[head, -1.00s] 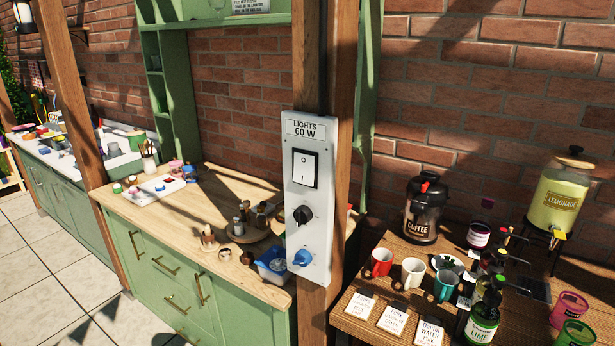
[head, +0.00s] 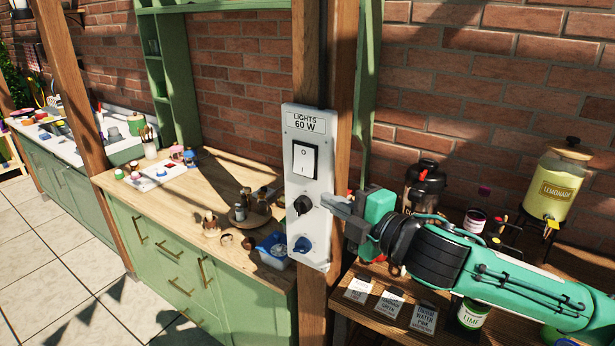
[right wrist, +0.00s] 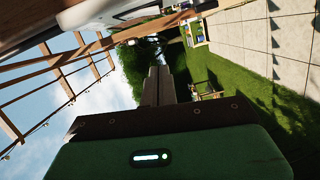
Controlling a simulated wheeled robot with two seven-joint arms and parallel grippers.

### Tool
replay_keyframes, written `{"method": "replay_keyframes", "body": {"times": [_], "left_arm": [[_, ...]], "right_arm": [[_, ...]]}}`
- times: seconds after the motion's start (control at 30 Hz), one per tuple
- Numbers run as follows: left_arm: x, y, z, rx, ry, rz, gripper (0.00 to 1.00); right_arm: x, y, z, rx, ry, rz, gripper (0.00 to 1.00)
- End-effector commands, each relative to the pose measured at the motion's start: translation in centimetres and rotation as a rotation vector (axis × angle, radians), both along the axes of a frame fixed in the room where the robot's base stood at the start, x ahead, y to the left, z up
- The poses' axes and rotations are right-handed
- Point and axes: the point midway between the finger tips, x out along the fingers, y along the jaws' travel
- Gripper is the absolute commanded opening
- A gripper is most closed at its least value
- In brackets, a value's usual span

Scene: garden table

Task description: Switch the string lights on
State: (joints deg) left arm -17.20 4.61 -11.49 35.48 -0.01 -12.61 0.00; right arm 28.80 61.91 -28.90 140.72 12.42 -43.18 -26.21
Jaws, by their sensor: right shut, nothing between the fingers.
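The white lights panel (head: 311,122), labelled "LIGHTS 60 W", is fixed upright on a wooden post. It carries a white rocker switch (head: 304,160) in a black frame, marked O above and I below. I cannot tell which side is pressed. Below it are a black knob (head: 303,204) and a blue knob (head: 302,245). My right gripper (head: 326,200) is shut and empty, with its tips at the panel's right edge, level with the black knob and below the rocker. Touch cannot be told. Its fingers (right wrist: 158,88) also show in the right wrist view. My left gripper is not in view.
The wooden post (head: 345,100) stands in front of a green-framed counter (head: 245,170) holding small items. At right, a drinks table carries a coffee dispenser (head: 427,178), a lemonade dispenser (head: 557,190) and cards; my right arm passes over it. Space left of the panel is clear.

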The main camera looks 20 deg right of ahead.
Motion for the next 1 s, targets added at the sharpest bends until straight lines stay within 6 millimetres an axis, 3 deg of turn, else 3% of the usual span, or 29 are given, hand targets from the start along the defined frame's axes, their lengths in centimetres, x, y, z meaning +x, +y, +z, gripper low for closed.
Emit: {"method": "replay_keyframes", "body": {"times": [0.27,0.43,0.97,1.0], "left_arm": [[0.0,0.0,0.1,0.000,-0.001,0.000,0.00],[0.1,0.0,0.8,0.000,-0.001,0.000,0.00],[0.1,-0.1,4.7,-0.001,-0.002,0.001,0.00],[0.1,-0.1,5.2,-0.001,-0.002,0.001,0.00]], "right_arm": [[0.2,0.0,0.0,0.003,0.001,-0.001,0.00],[1.3,0.5,0.1,0.006,0.003,-0.001,0.00],[9.5,4.2,0.0,0.005,0.003,-0.001,0.00],[9.9,3.3,-0.1,0.001,0.005,-0.006,0.00]]}}
